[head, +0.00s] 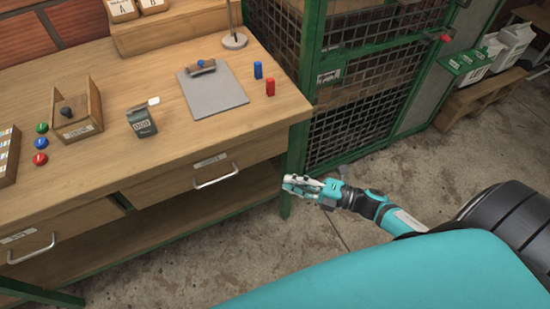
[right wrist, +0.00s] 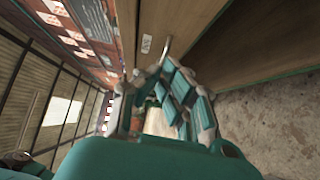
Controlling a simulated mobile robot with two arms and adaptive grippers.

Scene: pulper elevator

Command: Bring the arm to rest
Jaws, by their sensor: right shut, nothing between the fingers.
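My right gripper (head: 303,184) hangs in front of the workbench's right front corner, below the bench top and apart from the drawer handle. It is shut and holds nothing. My teal right arm reaches it from the lower right of the head view. In the right wrist view my gripper (right wrist: 160,110) shows in the middle, with the drawer front beyond it. My left gripper is not in the head view.
The wooden workbench (head: 265,115) carries a clipboard (head: 215,95), a red and a blue block, a labelled grey device (head: 142,122) and colored buttons. A green mesh cage (head: 350,100) stands right of it. Cartons (head: 510,42) sit on a low bench at right. Concrete floor is open below the gripper.

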